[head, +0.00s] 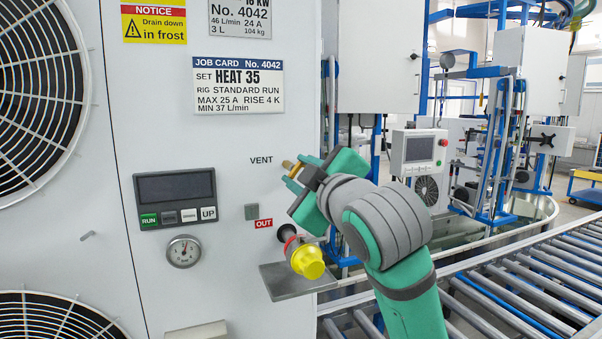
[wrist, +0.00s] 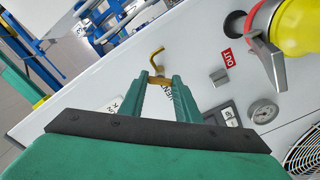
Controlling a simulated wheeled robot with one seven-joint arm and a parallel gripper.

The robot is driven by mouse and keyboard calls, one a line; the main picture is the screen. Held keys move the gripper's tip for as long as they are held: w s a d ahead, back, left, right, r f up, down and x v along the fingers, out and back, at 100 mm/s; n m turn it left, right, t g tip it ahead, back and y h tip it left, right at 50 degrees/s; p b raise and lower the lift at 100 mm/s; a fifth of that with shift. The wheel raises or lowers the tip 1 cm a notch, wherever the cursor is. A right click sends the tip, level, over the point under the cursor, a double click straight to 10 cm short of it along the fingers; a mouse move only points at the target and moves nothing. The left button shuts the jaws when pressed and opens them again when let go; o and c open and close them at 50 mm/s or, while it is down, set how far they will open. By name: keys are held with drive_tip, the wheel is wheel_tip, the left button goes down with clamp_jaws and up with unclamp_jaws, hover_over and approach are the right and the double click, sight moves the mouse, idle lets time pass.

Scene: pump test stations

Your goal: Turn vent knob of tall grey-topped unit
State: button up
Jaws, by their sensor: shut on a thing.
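The tall unit (head: 225,130) is a light grey cabinet filling the left of the head view. Its brass vent knob (head: 288,164) sticks out right of the VENT label. In the wrist view the brass knob (wrist: 158,64) shows as a bent piece with a bar between my fingertips. My gripper (head: 296,177) comes in from the right and is shut on the knob; its green fingers (wrist: 161,82) show in the wrist view. The unit's top is out of the head view. The knob's base is partly hidden.
Below the knob are a small grey block (head: 251,212), a red OUT label (head: 264,224) and a yellow-capped outlet (head: 308,262) over a grey shelf (head: 290,284). A control panel (head: 175,198) and round gauge (head: 184,251) sit left. A roller conveyor (head: 520,265) runs at right.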

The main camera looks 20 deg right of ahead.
drive_tip(key=o, duration=1)
drive_tip(key=shift+o, duration=0.2)
drive_tip(key=shift+s, duration=0.1)
drive_tip(key=s, duration=1)
drive_tip(key=shift+s+d, duration=0.15)
drive_tip(key=shift+s, duration=0.2)
drive_tip(key=shift+w, duration=0.15)
